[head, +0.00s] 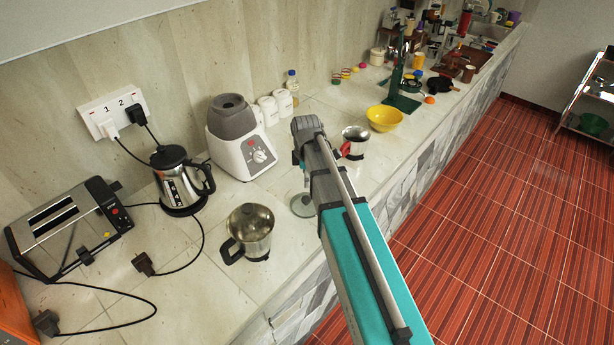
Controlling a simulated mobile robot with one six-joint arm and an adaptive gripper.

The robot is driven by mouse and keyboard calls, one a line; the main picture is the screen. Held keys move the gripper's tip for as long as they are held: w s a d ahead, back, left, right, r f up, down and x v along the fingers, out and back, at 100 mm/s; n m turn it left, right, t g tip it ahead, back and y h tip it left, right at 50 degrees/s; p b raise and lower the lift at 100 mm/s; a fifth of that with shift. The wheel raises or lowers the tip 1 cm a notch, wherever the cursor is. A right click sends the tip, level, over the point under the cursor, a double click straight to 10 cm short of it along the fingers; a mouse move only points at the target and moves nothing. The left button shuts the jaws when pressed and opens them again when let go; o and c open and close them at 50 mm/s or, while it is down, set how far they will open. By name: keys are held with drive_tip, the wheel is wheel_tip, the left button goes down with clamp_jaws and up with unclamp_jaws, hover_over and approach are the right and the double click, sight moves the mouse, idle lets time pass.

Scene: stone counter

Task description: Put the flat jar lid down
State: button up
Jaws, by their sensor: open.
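A round, flat greyish disc, which looks like the jar lid (301,206), is on the counter just left of my arm. My arm hides part of its right side. My gripper (297,158) is mostly hidden behind my own wrist and arm; only a small part shows at the left of the wrist. It is open. I see nothing held in it, and the lid appears apart from it, though the exact gap cannot be told from this view.
A steel pot with a glass lid (250,228) stands left of the disc. A white blender base (240,145), kettle (181,180) and toaster (68,228) stand behind and left. A red-and-steel mug (355,142) and yellow bowl (385,118) stand beyond my wrist. The counter's front edge runs beneath my arm.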

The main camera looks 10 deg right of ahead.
drive_tip(key=shift+r+p, duration=0.45)
drive_tip(key=shift+r, duration=0.25)
idle(0.3)
drive_tip(key=s+m, duration=1.6)
drive_tip(key=shift+d, duration=0.15)
